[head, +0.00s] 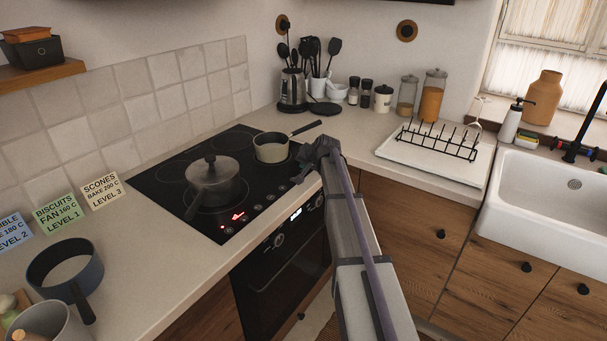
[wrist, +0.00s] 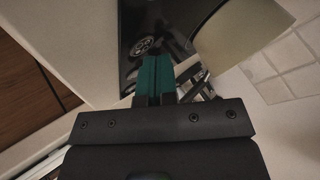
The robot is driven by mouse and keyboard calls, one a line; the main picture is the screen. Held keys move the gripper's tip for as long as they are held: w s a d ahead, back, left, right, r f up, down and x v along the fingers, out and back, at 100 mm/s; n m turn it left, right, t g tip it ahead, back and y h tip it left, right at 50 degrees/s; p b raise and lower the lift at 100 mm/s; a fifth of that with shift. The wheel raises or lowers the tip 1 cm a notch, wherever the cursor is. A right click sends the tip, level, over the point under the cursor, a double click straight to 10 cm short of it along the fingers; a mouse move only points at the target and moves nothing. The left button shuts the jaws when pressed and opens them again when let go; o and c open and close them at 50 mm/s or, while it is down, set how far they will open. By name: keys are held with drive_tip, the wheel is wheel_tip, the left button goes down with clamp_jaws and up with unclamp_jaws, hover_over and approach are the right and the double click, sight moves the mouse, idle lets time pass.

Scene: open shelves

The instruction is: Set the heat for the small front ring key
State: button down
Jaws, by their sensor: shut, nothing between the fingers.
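The black glass hob (head: 165,165) is set in the worktop, with a row of round touch keys (head: 257,211) along its front edge. Red symbols (head: 238,215) glow at the left end of that row. I cannot tell which key is for the small front ring. My gripper (head: 298,179) is at the right front corner of the hob, close to the right end of the key row. In the wrist view, its teal fingers (wrist: 153,65) are together and empty, over dark glass with a round pale key mark (wrist: 143,45) just beyond the tips. Contact cannot be told.
A lidded pot (head: 214,182) stands on the front left of the hob. A small saucepan (head: 270,148) stands at the right, behind my gripper, its handle pointing right. Recipe cards (head: 60,213) lean at the left. The oven (head: 285,265) is below.

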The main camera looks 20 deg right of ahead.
drive_tip(key=shift+s+f+b, duration=0.15)
drive_tip(key=shift+f+b, duration=0.35)
idle(0.9)
drive_tip(key=shift+r+p, duration=0.65)
drive_tip(key=shift+p, duration=0.1)
drive_tip(key=shift+w, duration=0.2)
wheel_tip(320, 180, up, 5)
drive_tip(key=p, duration=0.5)
idle(2.2)
